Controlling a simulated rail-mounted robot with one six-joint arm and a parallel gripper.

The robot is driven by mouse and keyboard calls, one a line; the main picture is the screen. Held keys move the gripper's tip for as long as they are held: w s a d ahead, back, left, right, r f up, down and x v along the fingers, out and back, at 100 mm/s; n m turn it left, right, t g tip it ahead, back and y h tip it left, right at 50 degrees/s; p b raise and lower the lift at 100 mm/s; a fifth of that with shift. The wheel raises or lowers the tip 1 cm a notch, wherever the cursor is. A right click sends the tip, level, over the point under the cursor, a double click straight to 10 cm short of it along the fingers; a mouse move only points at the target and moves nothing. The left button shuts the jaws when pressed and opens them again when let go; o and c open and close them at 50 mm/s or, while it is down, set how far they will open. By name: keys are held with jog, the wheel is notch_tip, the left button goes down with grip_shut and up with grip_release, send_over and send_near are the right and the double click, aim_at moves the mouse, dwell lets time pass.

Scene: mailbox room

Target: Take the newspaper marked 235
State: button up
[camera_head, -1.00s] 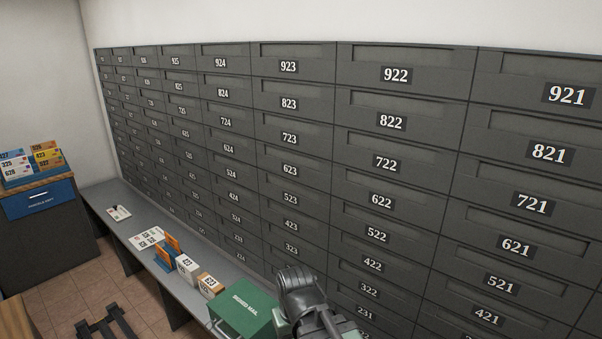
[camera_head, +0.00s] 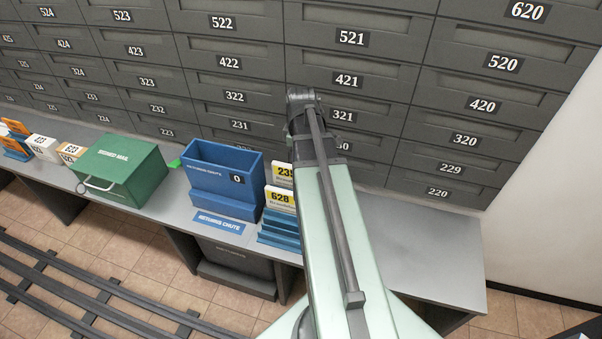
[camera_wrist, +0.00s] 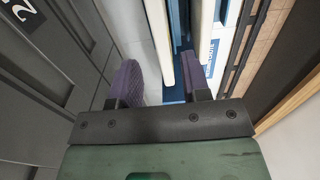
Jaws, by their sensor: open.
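The newspaper marked 235 (camera_head: 282,172) stands upright in a blue rack (camera_head: 278,238) on the counter, a yellow band across its top. A second newspaper, marked 628 (camera_head: 280,198), stands in front of it. My arm hides their right sides and my gripper in the head view. In the wrist view my gripper (camera_wrist: 159,62) is open, with dark purple finger pads. A pale upright edge (camera_wrist: 158,40), likely a newspaper, lies between the fingers, and another pale edge (camera_wrist: 205,25) passes behind the right finger. No number is readable on these edges, and contact cannot be told.
Left of the rack stand a blue returns chute bin (camera_head: 225,180) and a green signed mail box (camera_head: 120,170). Grey numbered mailboxes (camera_head: 230,62) rise close behind. The counter (camera_head: 430,240) is clear to the right. Rails (camera_head: 100,290) run along the floor.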

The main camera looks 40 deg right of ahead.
notch_tip(320, 180, down, 7)
jog(key=b, duration=0.6)
jog(key=shift+r, duration=0.1)
jog(key=shift+r, duration=0.1)
grip_shut()
notch_tip(320, 180, up, 5)
jog(key=p, duration=0.5)
jog(key=shift+r, duration=0.15)
